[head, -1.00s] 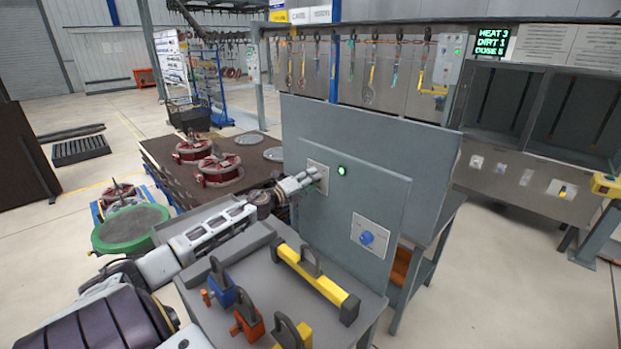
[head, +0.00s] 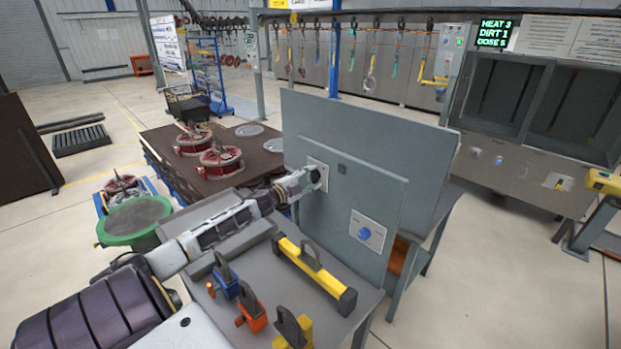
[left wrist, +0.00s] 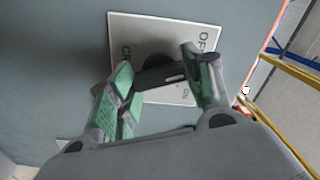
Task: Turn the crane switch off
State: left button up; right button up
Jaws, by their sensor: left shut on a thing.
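The crane switch is a black knob (left wrist: 158,73) on a white plate (left wrist: 140,28) with lettering, partly legible as OFF and ON. In the head view its plate (head: 323,172) sits on the upper left of the grey panel (head: 350,198). My left gripper (head: 313,181) is at this plate. In the left wrist view the gripper (left wrist: 160,84) has its green-padded fingers on either side of the knob's dark handle, shut on it. The fingers hide part of the plate. The indicator lamp (head: 342,169) beside the plate is dark. My right gripper is not in view.
A second plate with a blue knob (head: 365,233) is lower right on the panel. The grey bench (head: 262,266) in front carries a yellow bar (head: 312,272) and several blue, orange and yellow clamp-like pieces. Red wheel-like parts (head: 221,160) lie on a brown table behind.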

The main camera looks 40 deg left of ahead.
pick_arm(q)
jog(key=shift+n, duration=1.7)
jog(key=o, duration=1)
jog(key=shift+s, duration=0.1)
jog(key=shift+s, duration=0.1)
jog(key=shift+s+a, duration=0.2)
jog(key=shift+s, duration=1.7)
jog(key=shift+s+a, duration=0.15)
jog(key=shift+s, duration=1.8)
jog(key=shift+s+a, duration=0.2)
jog(key=shift+s, duration=1.7)
jog(key=shift+f, duration=0.1)
